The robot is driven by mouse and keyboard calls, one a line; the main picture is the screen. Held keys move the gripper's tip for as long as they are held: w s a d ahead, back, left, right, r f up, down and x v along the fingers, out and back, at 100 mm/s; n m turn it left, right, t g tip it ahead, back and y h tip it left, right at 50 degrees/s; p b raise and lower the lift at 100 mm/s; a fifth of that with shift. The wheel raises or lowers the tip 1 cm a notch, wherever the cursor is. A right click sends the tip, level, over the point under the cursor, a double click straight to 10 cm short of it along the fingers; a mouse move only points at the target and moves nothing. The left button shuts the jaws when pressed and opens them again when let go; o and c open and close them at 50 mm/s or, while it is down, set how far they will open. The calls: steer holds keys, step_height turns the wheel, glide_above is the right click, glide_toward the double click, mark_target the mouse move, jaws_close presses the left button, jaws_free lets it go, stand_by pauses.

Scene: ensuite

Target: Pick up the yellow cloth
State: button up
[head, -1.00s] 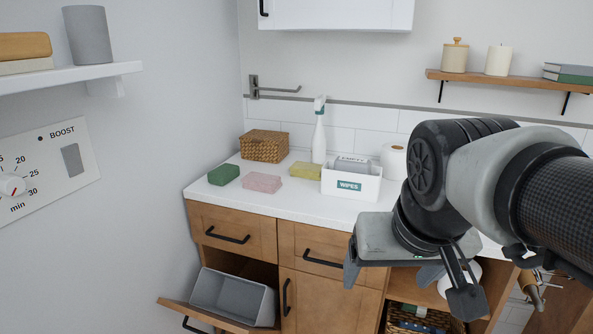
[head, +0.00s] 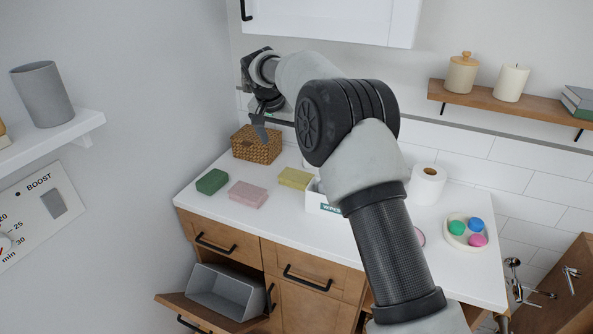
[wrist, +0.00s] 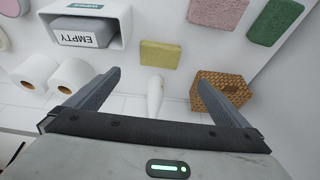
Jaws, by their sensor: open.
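The yellow cloth (head: 295,178) is a folded, flat block on the white counter, between the pink cloth (head: 248,195) and the white wipes box (head: 322,204). It also shows in the wrist view (wrist: 160,54), top centre, ahead of the fingertips. My gripper (head: 262,122) is up near the back wall, above and behind the wicker basket (head: 256,145). In the wrist view my gripper (wrist: 159,76) is open, with nothing between its fingers and the cloth apart from them. The green cloth (head: 212,181) lies left of the pink one.
A white spray bottle (wrist: 155,96) stands close behind the yellow cloth, mostly hidden by my arm in the head view. A paper roll (head: 427,184) and a dish of coloured pieces (head: 466,233) stand right.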

mark_target(296, 176)
steer(key=p+x, duration=0.1)
steer(key=x, duration=1.6)
steer(key=shift+f, duration=0.25)
steer(key=shift+s, duration=0.1)
steer(key=c, duration=0.9)
step_height(296, 176, up, 10)
steer(key=shift+r, duration=0.1)
steer(key=shift+c, duration=0.2)
